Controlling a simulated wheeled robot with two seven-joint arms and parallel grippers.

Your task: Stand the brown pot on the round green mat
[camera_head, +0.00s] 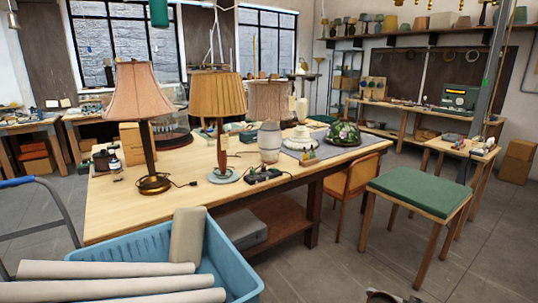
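I cannot make out a brown pot for certain in the head view. Small dark brown containers (103,160) stand at the left end of the large wooden table, too small to tell apart. No round green mat shows clearly. A pale green-grey round disc (224,176) on the table is the base of the yellow-shaded lamp (217,95). Neither of my grippers can be made out.
The wooden table (120,204) holds several lamps. A blue crate (215,262) with cream rolls (105,270) stands in front. A green-topped stool (420,194) is at right, beside a wooden chair (362,176).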

